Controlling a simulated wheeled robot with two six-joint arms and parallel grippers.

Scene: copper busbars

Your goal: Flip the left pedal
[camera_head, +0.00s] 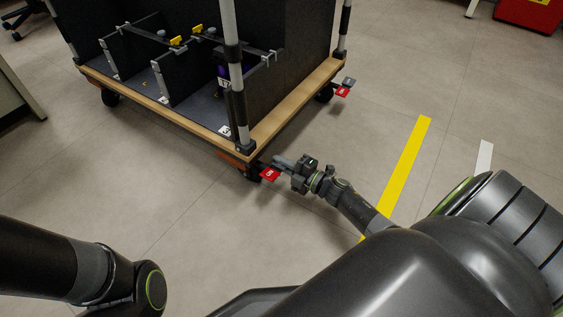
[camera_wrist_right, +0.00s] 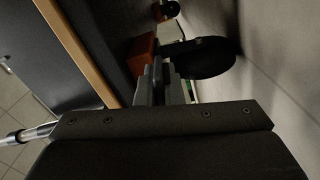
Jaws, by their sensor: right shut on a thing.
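The left pedal (camera_head: 270,174) is a small red tab with a white mark, low at the near corner caster of the wheeled cart (camera_head: 211,137). My right gripper (camera_head: 281,161) reaches in low from the right and is shut at this pedal. In the right wrist view, the gripper's fingers (camera_wrist_right: 165,90) meet close beside the dark caster wheel (camera_wrist_right: 210,58). The pedal's gripped part is mostly hidden there by the fingers. A second red pedal (camera_head: 343,92) sits at the cart's right corner, apart from the gripper. My left gripper is out of view.
The cart has a wooden-edged base and dark partitions, with a white-and-black post (camera_head: 234,75) rising at its near corner. A yellow floor stripe (camera_head: 407,165) and a short white stripe (camera_head: 484,156) lie to the right. The tiled floor in front is open.

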